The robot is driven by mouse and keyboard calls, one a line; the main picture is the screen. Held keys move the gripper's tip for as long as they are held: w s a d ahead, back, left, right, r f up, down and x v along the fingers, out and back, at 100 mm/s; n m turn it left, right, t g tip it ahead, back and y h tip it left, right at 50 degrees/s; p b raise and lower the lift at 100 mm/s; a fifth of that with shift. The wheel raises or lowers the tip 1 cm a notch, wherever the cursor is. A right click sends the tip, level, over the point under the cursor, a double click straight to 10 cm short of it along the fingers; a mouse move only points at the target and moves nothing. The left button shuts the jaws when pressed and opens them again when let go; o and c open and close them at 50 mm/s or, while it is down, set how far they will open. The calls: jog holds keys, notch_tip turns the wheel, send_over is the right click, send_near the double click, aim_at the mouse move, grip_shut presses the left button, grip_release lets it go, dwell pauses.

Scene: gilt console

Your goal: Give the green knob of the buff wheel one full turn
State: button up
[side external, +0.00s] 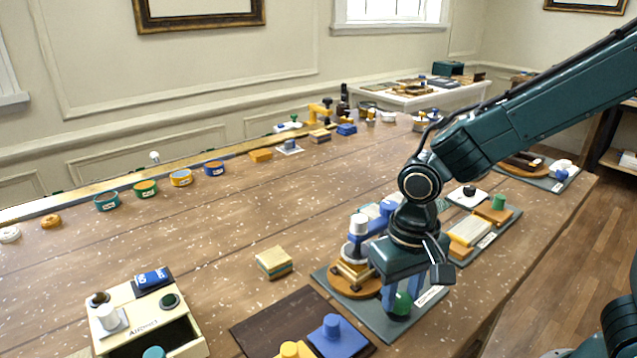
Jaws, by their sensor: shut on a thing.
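The green knob (401,304) stands at the front of a grey base plate (390,328), right of centre in the side external view. My gripper (402,292) points down over it, with its blue fingers shut around the knob. The fingers hide part of the knob. Behind and left of it on the same plate is a round orange-brown disc (343,285), which seems to be part of the buff wheel device. A stacked tan block and a white cylinder (358,225) sit above the disc, beside a blue arm-like part (378,222). My wrist hides the rest.
A dark board (265,325) with blue and yellow knobbed pieces lies at front left of the plate. A striped block (274,262) stands alone to the left. A cream drawer box (130,310) is farther left. Another grey plate (505,220) with blocks lies behind right.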

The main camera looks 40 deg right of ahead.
aim_at(407, 297)
jog(key=o, duration=1)
jog(key=shift+c, duration=0.2)
jog(key=shift+r, duration=0.1)
notch_tip(407, 297, up, 14)
dwell(0.3)
jog(key=s+d+n+t, duration=0.3)
jog(key=s+d+t, duration=0.2)
jog(key=s+d, duration=0.5)
jog(key=shift+s+d+f+t, duration=0.25)
jog(key=shift+s+d+t, duration=0.1)
jog(key=shift+d, duration=0.65)
